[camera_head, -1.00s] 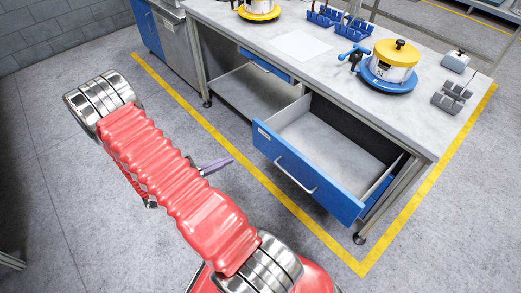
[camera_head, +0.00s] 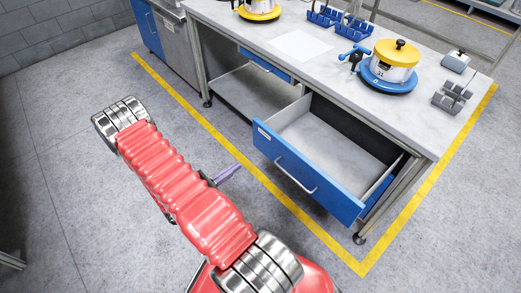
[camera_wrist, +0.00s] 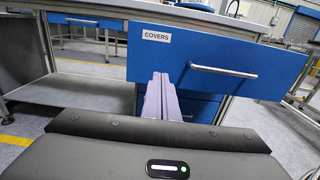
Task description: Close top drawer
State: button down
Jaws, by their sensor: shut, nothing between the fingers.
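The top drawer (camera_head: 305,183) is pulled well out of the workbench, with an empty grey inside, a blue front and a silver bar handle (camera_head: 297,176). In the wrist view its blue front (camera_wrist: 190,60) carries a "COVERS" label, with the handle (camera_wrist: 224,71) to the right. My gripper (camera_head: 237,167) is shut and empty, in front of the drawer and left of its front in the head view. In the wrist view my gripper's fingers (camera_wrist: 161,85) point at the drawer front, below the label and left of the handle. A gap to the front shows in the head view.
The workbench top (camera_head: 330,75) holds a blue-and-yellow clutch unit (camera_head: 390,66), blue holders (camera_head: 340,20) and a white sheet (camera_head: 301,45). More blue drawers (camera_wrist: 200,103) lie below the open one. A yellow floor line (camera_head: 220,140) runs along the bench. The floor left is clear.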

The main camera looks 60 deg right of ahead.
send_near(267, 145)
jog(key=x, duration=0.4)
jog(key=shift+s+d+f, duration=0.1)
jog(key=shift+s+d, duration=0.05)
jog(key=shift+d, duration=0.15)
jog(key=shift+x, duration=0.9)
jog(key=shift+d, duration=0.2)
